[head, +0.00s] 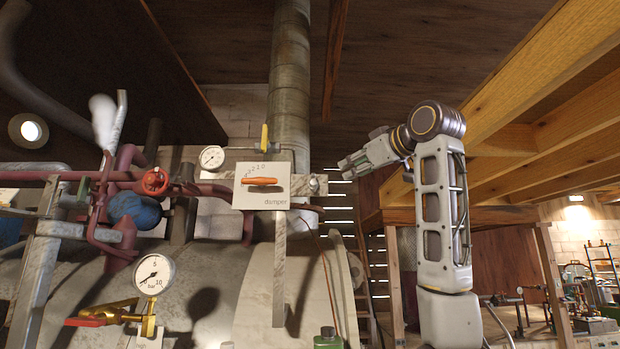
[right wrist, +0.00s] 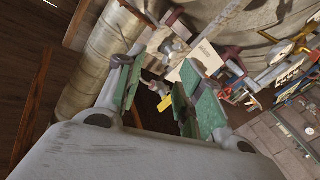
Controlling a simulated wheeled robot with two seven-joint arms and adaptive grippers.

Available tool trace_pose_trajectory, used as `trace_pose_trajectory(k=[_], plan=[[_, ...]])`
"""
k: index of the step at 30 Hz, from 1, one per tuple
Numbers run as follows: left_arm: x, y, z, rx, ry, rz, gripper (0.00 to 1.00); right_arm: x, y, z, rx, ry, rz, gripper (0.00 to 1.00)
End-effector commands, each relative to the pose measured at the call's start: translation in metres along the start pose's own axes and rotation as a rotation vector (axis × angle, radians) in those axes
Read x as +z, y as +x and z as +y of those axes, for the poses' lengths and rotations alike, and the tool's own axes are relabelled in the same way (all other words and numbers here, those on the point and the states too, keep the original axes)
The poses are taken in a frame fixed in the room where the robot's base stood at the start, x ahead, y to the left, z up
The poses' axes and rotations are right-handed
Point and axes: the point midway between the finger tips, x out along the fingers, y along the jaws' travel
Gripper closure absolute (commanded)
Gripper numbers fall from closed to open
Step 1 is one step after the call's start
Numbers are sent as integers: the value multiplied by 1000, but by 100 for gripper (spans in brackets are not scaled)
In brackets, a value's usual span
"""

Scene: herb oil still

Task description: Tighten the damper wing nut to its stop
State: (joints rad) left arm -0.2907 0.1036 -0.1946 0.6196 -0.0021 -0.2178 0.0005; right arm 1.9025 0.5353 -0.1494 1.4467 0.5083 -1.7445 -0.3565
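The damper plate (head: 283,200) is a pale square marked "damper", with an orange handle (head: 260,181) lying nearly level across it. A small metal fitting (head: 318,185) at the plate's right edge looks like the wing nut; its wings are too small to make out. My right gripper (head: 343,168) is just right of and above this fitting, apart from it, pointing left. In the right wrist view, my right gripper (right wrist: 158,75) is open, its green-padded fingers apart with nothing held between them. The plate (right wrist: 203,58) shows beyond the fingers. My left gripper is not in view.
A metal flue pipe (head: 290,90) rises behind the plate. A yellow lever (head: 264,137) stands above it. A red valve wheel (head: 155,181) and a pressure gauge (head: 154,274) are to the left. Wooden beams (head: 540,90) crowd the right side near my arm.

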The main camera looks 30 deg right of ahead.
Motion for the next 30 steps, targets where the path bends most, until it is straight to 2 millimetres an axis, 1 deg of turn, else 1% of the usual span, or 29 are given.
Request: trace_pose_trajectory(k=[3,8,15,20,30], plan=[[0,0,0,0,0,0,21,-5,-1,-9,-40,70,22,63],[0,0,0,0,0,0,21,-11,-1,-17,-81,189,41,63],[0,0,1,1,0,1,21,-13,-1,-17,-85,368,44,63],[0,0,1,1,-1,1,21,-13,-1,-17,-86,412,42,63],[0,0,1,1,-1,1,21,-13,-1,-17,-86,413,41,63]])
